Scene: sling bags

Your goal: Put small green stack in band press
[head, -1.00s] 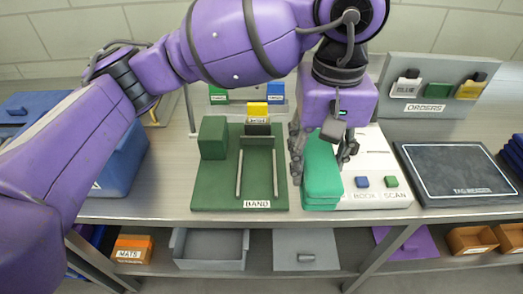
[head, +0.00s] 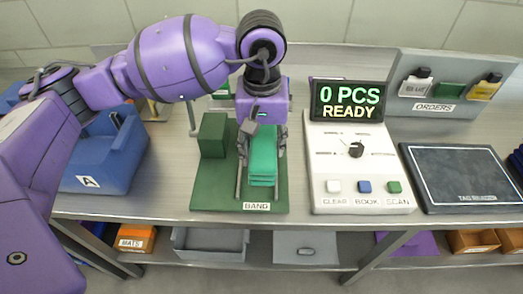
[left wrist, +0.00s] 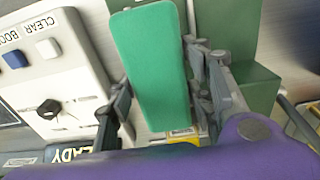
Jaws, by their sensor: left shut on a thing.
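The small green stack (head: 263,167) is at the band press (head: 212,190), between its two upright rails in the head view. My left gripper (head: 262,140) is shut on the stack from behind and above. In the left wrist view the stack (left wrist: 153,65) lies between the two fingers (left wrist: 160,95), with the press's dark green base (left wrist: 232,30) behind it. I cannot tell whether the stack's underside touches the press base. My right gripper is in neither view.
A counting device (head: 357,165) with a screen reading "0 PCS READY" stands right of the press. A dark tag pad (head: 462,175) lies farther right. A blue bin (head: 105,160) marked A is at left. An orders board (head: 440,85) stands at the back right.

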